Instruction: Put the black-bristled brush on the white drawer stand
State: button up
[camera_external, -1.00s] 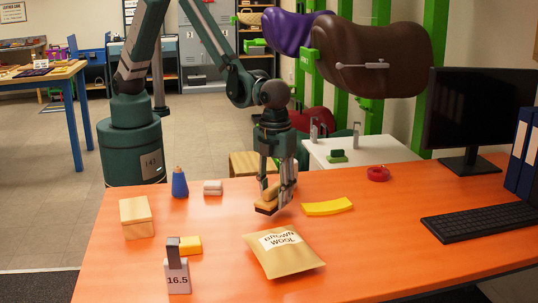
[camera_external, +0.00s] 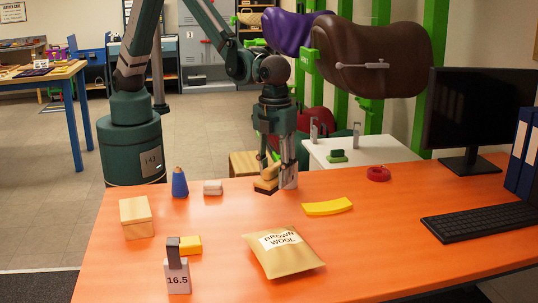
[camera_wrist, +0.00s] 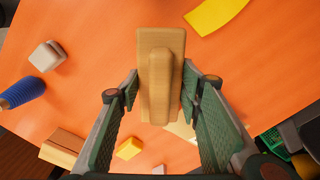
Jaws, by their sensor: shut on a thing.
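The wooden-backed brush (camera_external: 266,185) is between the fingers of my gripper (camera_external: 277,180), which is shut on it. Its underside looks dark in the external view, but the bristles are too small to make out clearly. In the wrist view the brush (camera_wrist: 160,45) shows its pale wooden back and raised grip, with a finger of my gripper (camera_wrist: 160,92) on each side. It is near the far edge of the orange table; I cannot tell whether it is clear of the top. The white drawer stand (camera_external: 386,150) is behind the table, to the right of my gripper.
A green brush-like item (camera_external: 338,157) and upright metal pieces are on the stand. A yellow curved piece (camera_external: 327,207) and a red tape roll (camera_external: 378,174) lie right of my gripper.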

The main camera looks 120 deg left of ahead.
jog(key=shift+a, duration=0.15)
dwell(0.5)
jog(key=shift+s+a+r+n, duration=0.15)
jog(key=shift+a+n, duration=0.2)
jog(key=shift+n, duration=0.15)
jog(key=shift+s+a+r+n, duration=0.15)
jog(key=shift+a+n, duration=0.2)
jog(key=shift+n, duration=0.15)
jog(key=shift+s+a+r+n, duration=0.65)
jog(key=shift+s+a+n, duration=0.25)
jog(key=shift+a+n, duration=1.6)
jog(key=shift+s+a+r+n, duration=0.6)
jog(key=shift+s+a+n, duration=0.35)
jog(key=shift+a+n, duration=1.5)
jog(key=shift+s+a+r+n, duration=0.65)
jog(key=shift+s+a+n, duration=0.25)
jog(key=shift+a+n, duration=1.6)
jog(key=w+a+f+m+b, duration=0.1)
jog(key=a+f+m+b, duration=0.2)
jog(key=a+f+m, duration=1.05)
jog(key=w+a+f+b, duration=0.1)
jog(key=a+f+b, duration=0.3)
jog(key=a, duration=2)
jog(key=s+a+f+m+p, duration=0.1)
jog(key=a+m+p, duration=0.2)
jog(key=a+m, duration=0.9)
jog(key=shift+s+a+f+p, duration=0.15)
jog(key=shift+a+f+p, duration=0.2)
jog(key=shift+a, duration=2.45)
